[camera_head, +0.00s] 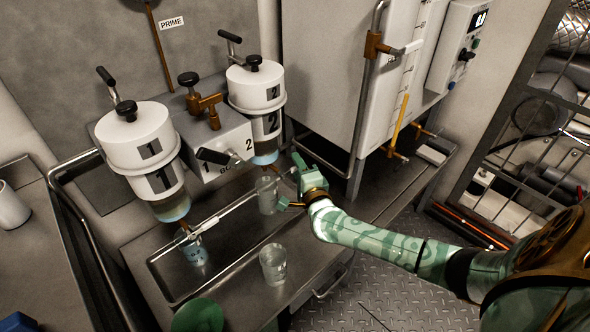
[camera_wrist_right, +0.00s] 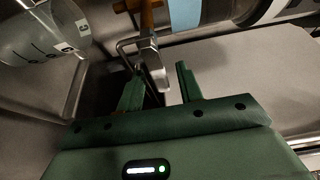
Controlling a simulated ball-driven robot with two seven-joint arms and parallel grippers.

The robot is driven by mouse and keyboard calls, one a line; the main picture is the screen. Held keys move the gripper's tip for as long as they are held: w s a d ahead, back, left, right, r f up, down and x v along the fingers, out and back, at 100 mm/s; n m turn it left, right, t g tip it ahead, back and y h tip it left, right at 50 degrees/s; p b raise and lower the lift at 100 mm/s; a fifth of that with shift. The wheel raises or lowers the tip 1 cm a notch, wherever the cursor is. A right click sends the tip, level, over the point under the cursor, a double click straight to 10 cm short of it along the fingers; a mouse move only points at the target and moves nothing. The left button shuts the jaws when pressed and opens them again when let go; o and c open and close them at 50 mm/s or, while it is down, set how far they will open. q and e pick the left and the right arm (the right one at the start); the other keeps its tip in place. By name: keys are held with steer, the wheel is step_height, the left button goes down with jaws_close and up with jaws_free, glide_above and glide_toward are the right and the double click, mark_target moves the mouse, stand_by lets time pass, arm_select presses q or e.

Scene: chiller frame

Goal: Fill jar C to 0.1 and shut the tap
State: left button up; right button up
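A clear jar with a label that looks like C (camera_wrist_right: 50,35) is at the upper left of the right wrist view. It appears to be the jar (camera_head: 267,197) under filter housing 2 (camera_head: 255,88) in the head view; its water level is too unclear to read. A tap with a brass body (camera_wrist_right: 147,18) and a pale metal lever (camera_wrist_right: 153,65) is ahead of my right gripper (camera_wrist_right: 160,82). The right fingers are apart, with the lever's end near the gap between the tips; contact is unclear. In the head view the right gripper (camera_head: 297,188) is right of the jar. My left gripper is not seen.
Housing 1 (camera_head: 143,142) stands left with a jar (camera_head: 194,252) beneath it. Another clear jar (camera_head: 273,263) stands at the bench front. A tall tank (camera_head: 325,70) on legs stands right behind my right gripper.

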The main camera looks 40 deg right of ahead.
steer(key=shift+w, duration=0.2)
jaws_close()
steer(key=shift+r, duration=0.1)
steer(key=shift+r+n+t+p, duration=0.3)
steer(key=shift+r+n+p, duration=0.2)
steer(key=shift+n, duration=0.6)
steer(key=shift+a+r+n+t+p, duration=0.15)
steer(key=shift+r+n+t, duration=0.1)
steer(key=shift+n, duration=0.35)
steer(key=shift+r+n+t+p, duration=0.15)
steer(key=shift+n+t, duration=0.1)
steer(key=shift+n, duration=0.35)
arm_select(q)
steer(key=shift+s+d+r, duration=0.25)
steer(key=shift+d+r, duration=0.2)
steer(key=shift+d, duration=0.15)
arm_select(e)
steer(key=shift+s+a+r+n, duration=0.1)
steer(key=shift+n, duration=0.4)
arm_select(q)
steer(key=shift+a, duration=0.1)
arm_select(e)
steer(key=shift+t, duration=0.3)
